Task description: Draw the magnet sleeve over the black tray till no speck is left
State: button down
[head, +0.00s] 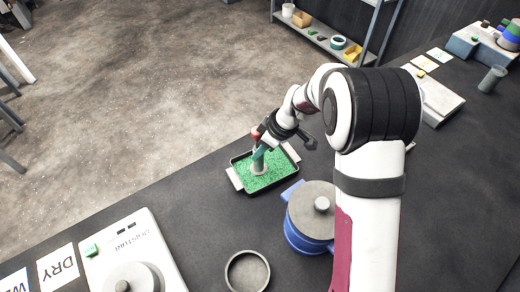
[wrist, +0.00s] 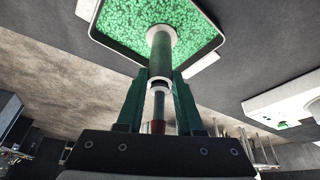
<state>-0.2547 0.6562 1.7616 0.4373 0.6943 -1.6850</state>
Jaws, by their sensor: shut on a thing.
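The black tray (head: 273,188) lies on the dark bench and holds a layer of green granules. In the wrist view the tray (wrist: 222,38) fills the top, its green bed spread wall to wall. My gripper (head: 262,151) is over the tray, its green fingers (wrist: 158,95) shut on the magnet sleeve (wrist: 160,50). The sleeve is a grey-green cylinder with a pale ring at its far end, and it points down at the granules. The sleeve's lower end (head: 258,168) is at the granules; I cannot tell if it touches. Dark specks are too small to make out.
A blue pot with a grey lid (head: 312,208) stands right of the tray, close by. A grey round dish (head: 247,271) and a white moisture device (head: 133,250) are nearer the front. A DRY card (head: 58,268) lies at left. Bench right of my arm is largely clear.

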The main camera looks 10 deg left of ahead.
jog(key=shift+w, duration=0.8)
jog(key=shift+s+a, duration=1.5)
jog(key=shift+a, duration=0.4)
jog(key=shift+w+d, duration=1.6)
jog(key=shift+d, duration=0.35)
notch_tip(320, 180, up, 8)
